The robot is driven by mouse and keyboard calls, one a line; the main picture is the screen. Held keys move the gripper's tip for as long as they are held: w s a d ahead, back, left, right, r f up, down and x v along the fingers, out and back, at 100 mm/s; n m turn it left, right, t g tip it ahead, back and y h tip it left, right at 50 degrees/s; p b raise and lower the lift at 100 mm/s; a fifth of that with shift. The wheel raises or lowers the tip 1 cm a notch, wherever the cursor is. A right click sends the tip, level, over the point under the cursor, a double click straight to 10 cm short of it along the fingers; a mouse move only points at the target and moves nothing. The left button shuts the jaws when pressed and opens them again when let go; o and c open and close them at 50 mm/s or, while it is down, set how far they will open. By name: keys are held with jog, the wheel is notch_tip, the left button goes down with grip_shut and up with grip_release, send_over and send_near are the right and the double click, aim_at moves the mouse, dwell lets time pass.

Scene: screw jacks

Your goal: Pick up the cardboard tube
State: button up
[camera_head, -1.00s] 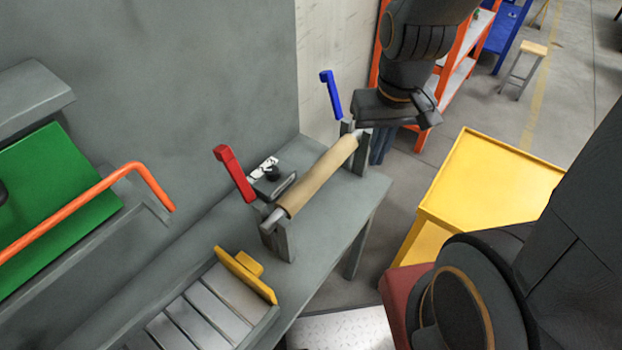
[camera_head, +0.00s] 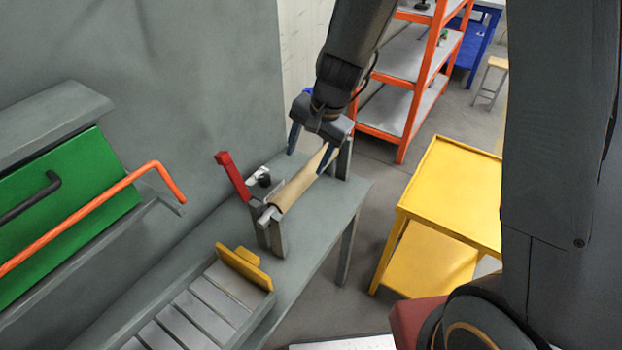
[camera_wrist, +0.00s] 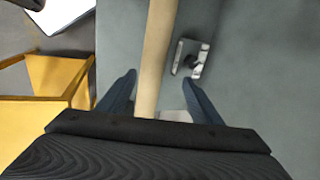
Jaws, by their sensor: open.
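The cardboard tube (camera_head: 297,187) is a long tan cylinder lying between two grey supports on the grey bench. My gripper (camera_head: 306,163) is open above the tube's far part, pointing down, with one finger on each side. In the wrist view, the tube (camera_wrist: 156,50) runs lengthwise between the two dark blue fingers of my gripper (camera_wrist: 160,80), with a gap on both sides. Its contact with the fingers or the exact height difference cannot be told. The tube's far end is partly hidden by my gripper.
A red handle (camera_head: 233,177) rises beside the near support (camera_head: 271,234). A small black-and-white item (camera_head: 261,178) sits left of the tube, and also shows in the wrist view (camera_wrist: 190,58). A yellow table (camera_head: 450,195) and orange shelves (camera_head: 405,90) stand to the right.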

aim_at(309, 171)
jog(key=shift+w+d+f, duration=0.25)
jog(key=shift+d+f, duration=0.15)
jog(key=shift+f, duration=0.35)
jog(key=f, duration=0.4)
jog(key=shift+w+f, duration=0.1)
jog(key=shift+w, duration=0.1)
jog(key=shift+w+a+f, duration=0.1)
jog(key=shift+a+f, duration=0.1)
jog(key=shift+f, duration=0.15)
grip_shut()
